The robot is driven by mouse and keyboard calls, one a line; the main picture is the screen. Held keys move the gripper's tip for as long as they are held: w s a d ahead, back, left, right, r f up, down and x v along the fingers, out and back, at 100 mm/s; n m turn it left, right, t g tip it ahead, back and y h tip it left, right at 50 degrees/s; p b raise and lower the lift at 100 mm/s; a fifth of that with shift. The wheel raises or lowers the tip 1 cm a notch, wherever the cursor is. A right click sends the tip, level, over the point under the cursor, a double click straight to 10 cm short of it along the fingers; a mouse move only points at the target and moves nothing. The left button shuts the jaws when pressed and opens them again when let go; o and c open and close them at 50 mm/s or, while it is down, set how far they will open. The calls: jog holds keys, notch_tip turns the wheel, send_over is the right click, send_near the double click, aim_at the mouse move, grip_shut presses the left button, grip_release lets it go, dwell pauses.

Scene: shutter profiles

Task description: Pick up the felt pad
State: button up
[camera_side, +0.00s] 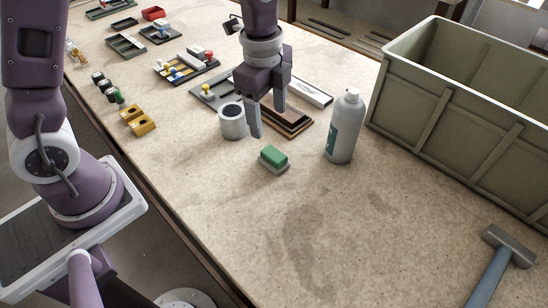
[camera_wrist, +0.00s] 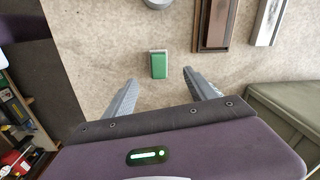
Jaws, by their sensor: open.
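The felt pad appears to be the small green block with a pale grey layer (camera_side: 273,157), lying flat on the table in the side view. In the wrist view its green top (camera_wrist: 158,68) lies ahead, roughly centred between the two fingers. My gripper (camera_side: 267,120) is open and points down. It hangs above the table, behind the pad in the side view, and does not touch it. In the wrist view my gripper (camera_wrist: 158,78) shows its fingers spread with nothing between them.
A grey ring-shaped cylinder (camera_side: 231,121) and a brown frame (camera_side: 298,121) stand close to my gripper. A grey bottle (camera_side: 344,127) stands right of the pad. The table in front of the pad is clear.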

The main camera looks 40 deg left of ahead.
jog(key=m, duration=0.2)
send_over(274, 154)
jog(key=shift+g, duration=0.4)
jog(key=f, duration=0.4)
jog(key=shift+w+f, duration=0.35)
jog(key=shift+w, duration=0.05)
jog(key=f, duration=0.7)
jog(key=shift+s+f, duration=0.1)
jog(key=shift+s, duration=0.3)
grip_shut()
notch_tip(274, 154, up, 10)
jog(key=shift+r, duration=0.1)
